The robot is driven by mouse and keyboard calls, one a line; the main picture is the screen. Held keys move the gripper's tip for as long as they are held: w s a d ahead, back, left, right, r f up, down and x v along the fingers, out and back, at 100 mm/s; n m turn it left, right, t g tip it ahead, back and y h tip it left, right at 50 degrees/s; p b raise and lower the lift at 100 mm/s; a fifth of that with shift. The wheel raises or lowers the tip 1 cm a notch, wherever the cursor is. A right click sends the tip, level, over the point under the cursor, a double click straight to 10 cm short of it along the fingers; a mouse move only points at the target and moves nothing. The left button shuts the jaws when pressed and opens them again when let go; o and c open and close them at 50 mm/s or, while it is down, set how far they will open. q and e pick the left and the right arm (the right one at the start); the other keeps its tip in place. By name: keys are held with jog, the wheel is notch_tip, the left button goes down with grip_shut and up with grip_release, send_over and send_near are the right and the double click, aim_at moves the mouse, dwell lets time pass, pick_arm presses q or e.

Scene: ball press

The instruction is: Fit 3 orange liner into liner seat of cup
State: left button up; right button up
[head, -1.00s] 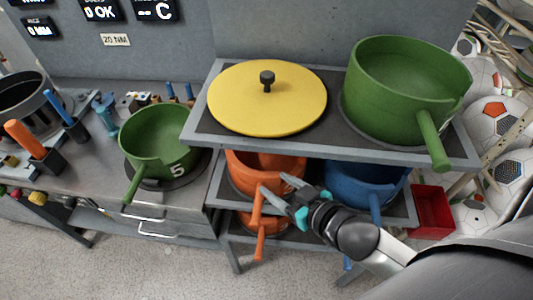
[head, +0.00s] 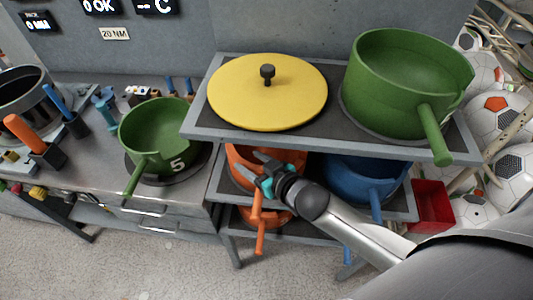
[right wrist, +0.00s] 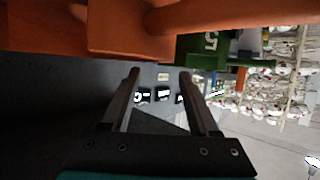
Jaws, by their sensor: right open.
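The orange liner is a pot-like piece (head: 293,159) on the middle shelf, with its handle (head: 256,204) sticking out toward the front. A second orange pot (head: 280,216) stands on the shelf below. The green cup with the number 5 (head: 152,132) stands on the left bench. My right gripper (head: 254,163) is open at the front of the upper orange pot, beside its handle. In the right wrist view the open fingers (right wrist: 159,76) have nothing between them, and orange surfaces (right wrist: 130,30) fill the top, close by. My left gripper is not in view.
The top shelf (head: 334,138) overhangs the middle one and holds a yellow lid (head: 240,95) and a large green pot (head: 395,85). A blue pot (head: 365,180) stands right of the orange one. A red bin (head: 432,205) is at the right. The floor in front is clear.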

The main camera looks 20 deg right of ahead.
aim_at(239, 159)
jog(key=shift+s+a+f+x, duration=0.1)
jog(key=shift+x, duration=0.75)
jog(key=shift+s+a+f+x, duration=0.1)
jog(key=shift+x, duration=0.75)
jog(key=shift+a+f+x, duration=0.1)
jog(key=shift+x, duration=0.8)
jog(key=shift+s, duration=0.1)
grip_shut()
jog(key=shift+r, duration=0.1)
